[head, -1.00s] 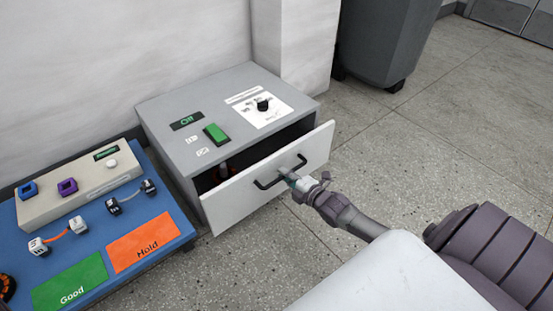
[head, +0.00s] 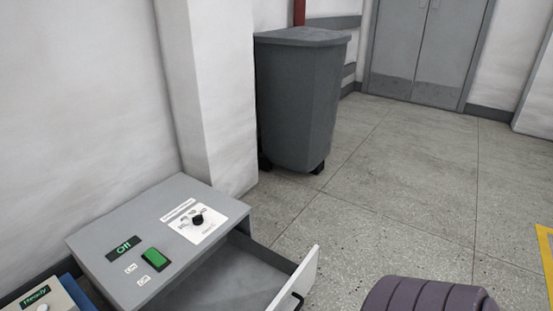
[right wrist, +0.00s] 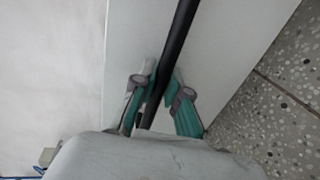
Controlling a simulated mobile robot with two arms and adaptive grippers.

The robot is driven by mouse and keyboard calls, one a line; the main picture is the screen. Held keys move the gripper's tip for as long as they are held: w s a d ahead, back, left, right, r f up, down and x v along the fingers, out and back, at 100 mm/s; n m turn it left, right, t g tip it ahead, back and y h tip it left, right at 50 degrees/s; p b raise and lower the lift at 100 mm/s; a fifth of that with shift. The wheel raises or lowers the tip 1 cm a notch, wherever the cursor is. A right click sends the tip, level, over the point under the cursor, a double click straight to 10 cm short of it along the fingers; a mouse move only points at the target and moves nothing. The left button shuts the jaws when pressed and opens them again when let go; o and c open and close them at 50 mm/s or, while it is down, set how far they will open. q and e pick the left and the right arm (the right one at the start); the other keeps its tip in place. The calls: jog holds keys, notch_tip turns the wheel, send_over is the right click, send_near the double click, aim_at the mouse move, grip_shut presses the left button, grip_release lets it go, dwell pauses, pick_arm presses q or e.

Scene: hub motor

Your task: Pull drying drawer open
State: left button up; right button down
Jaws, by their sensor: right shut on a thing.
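The drying drawer unit is a grey box (head: 100,240) at the lower left of the head view, with a display reading Off, a green switch (head: 154,259) and a black knob (head: 198,219). Its drawer (head: 262,272) stands well open, and the bare grey inside shows. The white drawer front (head: 311,272) and part of the black handle (head: 297,300) show at the bottom edge. In the right wrist view my right gripper (right wrist: 160,92) is shut on the black handle (right wrist: 181,35), against the white front (right wrist: 225,40). My left gripper is in neither view.
A grey wheeled bin (head: 300,105) stands behind the unit, beside a white wall pillar (head: 220,100). Open floor (head: 420,190) lies to the right, up to grey double doors (head: 420,50). A blue-edged table with a small device (head: 45,298) sits at the lower left.

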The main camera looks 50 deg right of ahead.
jog(key=shift+s, duration=0.4)
jog(key=c, duration=1.2)
grip_release()
jog(key=v, duration=1.2)
